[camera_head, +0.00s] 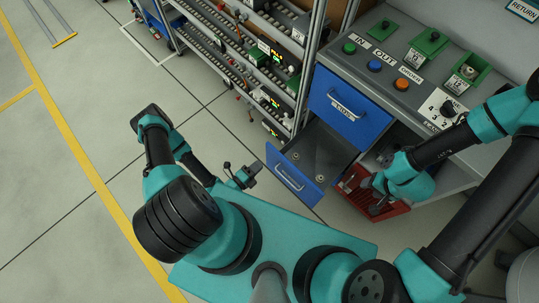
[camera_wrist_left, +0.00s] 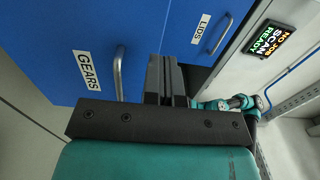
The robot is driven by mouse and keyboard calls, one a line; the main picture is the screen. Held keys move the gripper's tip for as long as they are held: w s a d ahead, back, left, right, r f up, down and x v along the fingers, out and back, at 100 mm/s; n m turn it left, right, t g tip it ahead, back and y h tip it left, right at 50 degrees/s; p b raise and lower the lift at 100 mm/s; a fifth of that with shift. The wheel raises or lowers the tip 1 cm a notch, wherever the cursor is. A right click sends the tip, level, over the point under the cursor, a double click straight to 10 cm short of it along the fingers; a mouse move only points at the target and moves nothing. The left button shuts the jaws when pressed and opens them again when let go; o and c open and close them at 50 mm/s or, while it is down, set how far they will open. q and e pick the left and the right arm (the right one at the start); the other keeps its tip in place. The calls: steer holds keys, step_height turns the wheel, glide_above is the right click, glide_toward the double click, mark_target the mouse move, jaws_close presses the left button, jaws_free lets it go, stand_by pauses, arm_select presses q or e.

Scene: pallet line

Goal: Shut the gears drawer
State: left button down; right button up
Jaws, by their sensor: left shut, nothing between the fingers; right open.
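The gears drawer (camera_head: 283,172) is the lower blue drawer. It stands pulled out in the head view, its grey inside showing with a couple of small round parts in it. In the left wrist view its front carries the label GEARS (camera_wrist_left: 87,70) and a grey bar handle (camera_wrist_left: 119,75). My left gripper (camera_head: 254,169) is shut and empty, just outside the drawer front near its left end. In the left wrist view its fingers (camera_wrist_left: 165,82) point at the blue front beside the handle; contact cannot be told. My right gripper (camera_head: 372,194) is open, low at the red crate (camera_head: 398,207).
The lids drawer (camera_head: 346,106) above is shut. The grey worktop (camera_head: 408,72) over it holds buttons and green devices. Racks with rollers (camera_head: 245,62) stand left of the drawers. Floor left of my left arm is clear. A lit display (camera_wrist_left: 269,38) shows in the left wrist view.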

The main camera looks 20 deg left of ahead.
mark_target(274, 152)
arm_select(q)
steer(key=shift+x, duration=3.45)
